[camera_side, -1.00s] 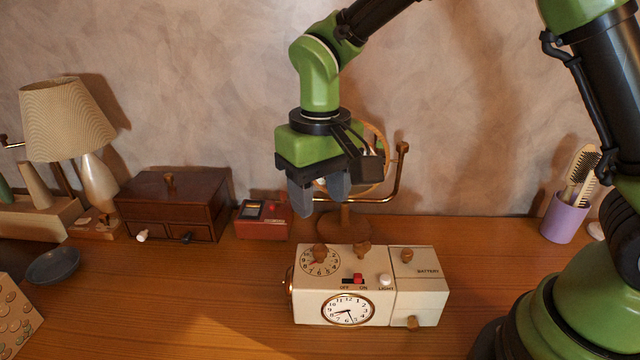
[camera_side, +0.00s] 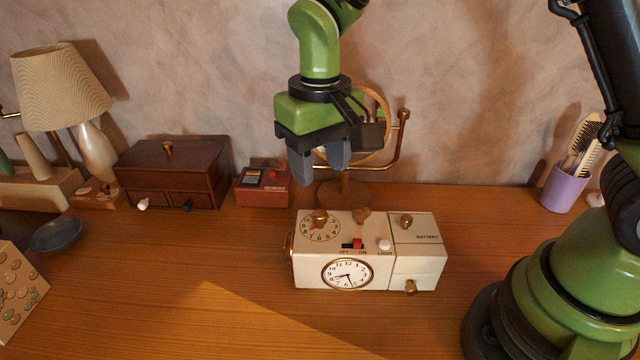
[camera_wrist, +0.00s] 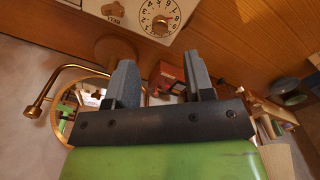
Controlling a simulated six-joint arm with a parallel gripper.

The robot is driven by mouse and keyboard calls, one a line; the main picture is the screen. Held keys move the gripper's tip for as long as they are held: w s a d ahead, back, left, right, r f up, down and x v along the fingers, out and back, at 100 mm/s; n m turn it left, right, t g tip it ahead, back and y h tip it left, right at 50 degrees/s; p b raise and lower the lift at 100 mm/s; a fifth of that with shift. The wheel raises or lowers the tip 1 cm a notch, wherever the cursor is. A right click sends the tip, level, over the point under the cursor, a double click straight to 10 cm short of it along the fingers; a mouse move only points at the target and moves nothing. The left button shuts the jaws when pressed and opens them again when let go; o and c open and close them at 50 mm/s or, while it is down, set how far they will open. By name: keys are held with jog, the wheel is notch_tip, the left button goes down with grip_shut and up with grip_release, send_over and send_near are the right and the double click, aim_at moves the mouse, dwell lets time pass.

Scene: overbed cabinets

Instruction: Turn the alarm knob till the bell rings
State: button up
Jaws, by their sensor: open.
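A cream alarm clock box (camera_side: 374,283) stands on the wooden desk with a white clock face (camera_side: 346,274) at its front. On its top left is a numbered dial with a brown knob (camera_side: 320,216) at its centre; the dial knob also shows in the wrist view (camera_wrist: 160,22). A second brown knob (camera_side: 361,214) sits right of the dial, with the word BELL near it in the wrist view. A red OFF/ON slider (camera_side: 357,243) and white LIGHT button (camera_side: 385,244) are on the top. My gripper (camera_side: 320,168) is open and empty, fingers pointing down, apart from the dial knob.
A round mirror on a stand (camera_side: 342,194) is close behind the clock. A red box (camera_side: 262,188), dark drawer chest (camera_side: 174,160) and lamp (camera_side: 62,90) stand left. A purple brush cup (camera_side: 563,188) is right.

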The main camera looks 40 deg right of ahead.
aim_at(320, 213)
notch_tip(320, 213, down, 8)
jog(key=shift+f, duration=0.1)
jog(key=shift+c, duration=0.2)
